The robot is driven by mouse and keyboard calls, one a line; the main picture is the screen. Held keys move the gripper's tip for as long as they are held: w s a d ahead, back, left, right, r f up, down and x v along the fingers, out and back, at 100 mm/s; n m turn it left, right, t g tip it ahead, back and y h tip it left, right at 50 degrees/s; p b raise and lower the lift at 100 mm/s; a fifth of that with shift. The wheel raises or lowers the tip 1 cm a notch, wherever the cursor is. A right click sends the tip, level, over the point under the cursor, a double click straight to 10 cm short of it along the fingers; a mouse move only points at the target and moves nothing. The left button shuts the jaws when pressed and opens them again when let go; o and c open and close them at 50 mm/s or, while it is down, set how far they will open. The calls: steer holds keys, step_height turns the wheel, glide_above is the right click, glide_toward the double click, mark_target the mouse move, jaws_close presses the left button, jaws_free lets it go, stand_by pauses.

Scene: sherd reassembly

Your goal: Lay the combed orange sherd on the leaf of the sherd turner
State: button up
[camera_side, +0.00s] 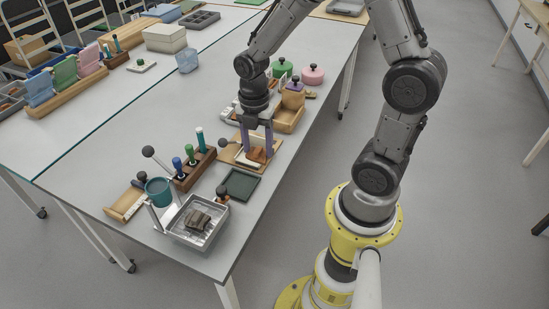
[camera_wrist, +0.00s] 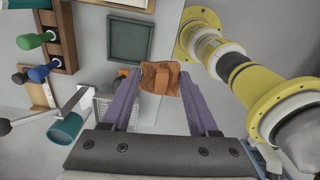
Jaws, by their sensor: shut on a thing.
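The combed orange sherd (camera_wrist: 160,78) is between my fingertips in the wrist view, its grooved face showing. My gripper (camera_wrist: 160,92) is shut on it with its two purple fingers. In the side view my gripper (camera_side: 257,148) points down over a tan wooden board (camera_side: 231,155) near the table's right edge, and the sherd (camera_side: 257,154) shows between the fingers. This board may be the sherd turner; its leaf is partly hidden by the fingers and sherd. I cannot tell whether the sherd touches it.
A dark green tray (camera_side: 240,184) lies nearer the camera. A wooden rack (camera_side: 195,168) of colored-handled tools stands left. A wooden box (camera_side: 289,119) stands behind my gripper.

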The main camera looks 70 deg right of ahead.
steer(key=w+d, duration=0.1)
steer(key=w, duration=0.1)
steer(key=w+d+f, duration=0.1)
steer(key=w+d, duration=0.1)
steer(key=w+d+f, duration=0.1)
steer(key=w, duration=0.2)
steer(key=shift+w+d+f, duration=0.1)
steer(key=shift+d, duration=0.25)
steer(key=shift+m, duration=0.4)
steer(key=shift+w+d+f, duration=0.15)
steer(key=shift+d+f, duration=0.5)
steer(key=shift+f, duration=0.65)
steer(key=shift+w+d+f, duration=0.2)
steer(key=shift+d+f, duration=0.5)
steer(key=shift+f, duration=0.6)
steer(key=shift+w+d+f, duration=0.15)
steer(key=shift+d+f, duration=0.5)
steer(key=shift+f, duration=0.65)
steer(key=shift+d+f, duration=0.55)
steer(key=shift+f, duration=0.3)
steer(key=shift+d+f, duration=0.1)
steer(key=shift+f, duration=0.15)
steer(key=shift+f, duration=0.25)
steer(key=o, duration=1.1)
steer(key=shift+c, duration=0.2)
